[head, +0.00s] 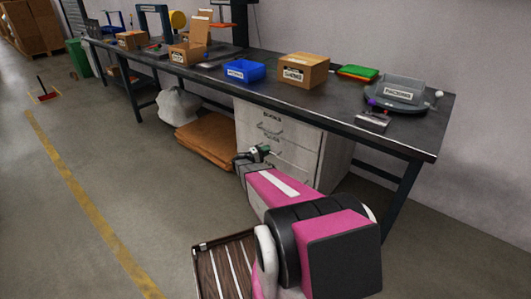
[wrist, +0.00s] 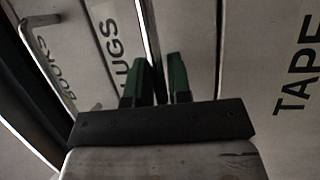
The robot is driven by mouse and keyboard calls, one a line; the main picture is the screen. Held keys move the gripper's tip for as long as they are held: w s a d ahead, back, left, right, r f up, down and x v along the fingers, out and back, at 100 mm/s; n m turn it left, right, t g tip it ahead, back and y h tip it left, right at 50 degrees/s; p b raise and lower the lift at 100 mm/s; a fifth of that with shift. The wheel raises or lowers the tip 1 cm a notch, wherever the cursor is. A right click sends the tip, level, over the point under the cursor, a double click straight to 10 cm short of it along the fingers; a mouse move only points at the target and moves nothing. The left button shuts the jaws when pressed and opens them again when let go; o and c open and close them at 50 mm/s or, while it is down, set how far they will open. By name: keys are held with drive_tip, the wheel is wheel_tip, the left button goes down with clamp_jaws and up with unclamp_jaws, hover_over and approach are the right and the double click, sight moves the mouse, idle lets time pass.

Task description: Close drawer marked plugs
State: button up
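The drawer marked plugs (wrist: 188,30) is in the wrist view, its label partly cut off as "LUGS". A narrow upright bar (wrist: 150,35), apparently its handle, runs toward the gap between my fingers. My gripper (wrist: 157,82) has two green fingertips standing apart in front of this drawer. I cannot tell whether they touch the bar. In the head view my gripper (head: 262,150) is in front of the white drawer unit (head: 330,160) under the bench. My arm hides its lower drawers. How far the plugs drawer stands out is not clear.
In the wrist view, the drawer marked tape (wrist: 265,60) is to the right, and another drawer's handle (wrist: 52,60) is to the left. In the head view, the workbench (head: 345,108) overhangs the unit. Flat cardboard (head: 208,138) lies left of it. Open floor is at left.

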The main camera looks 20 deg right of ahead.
drive_tip(key=shift+o, duration=1.2)
drive_tip(key=shift+d, duration=0.1)
drive_tip(key=v, duration=1.1)
drive_tip(key=shift+d+f, duration=0.1)
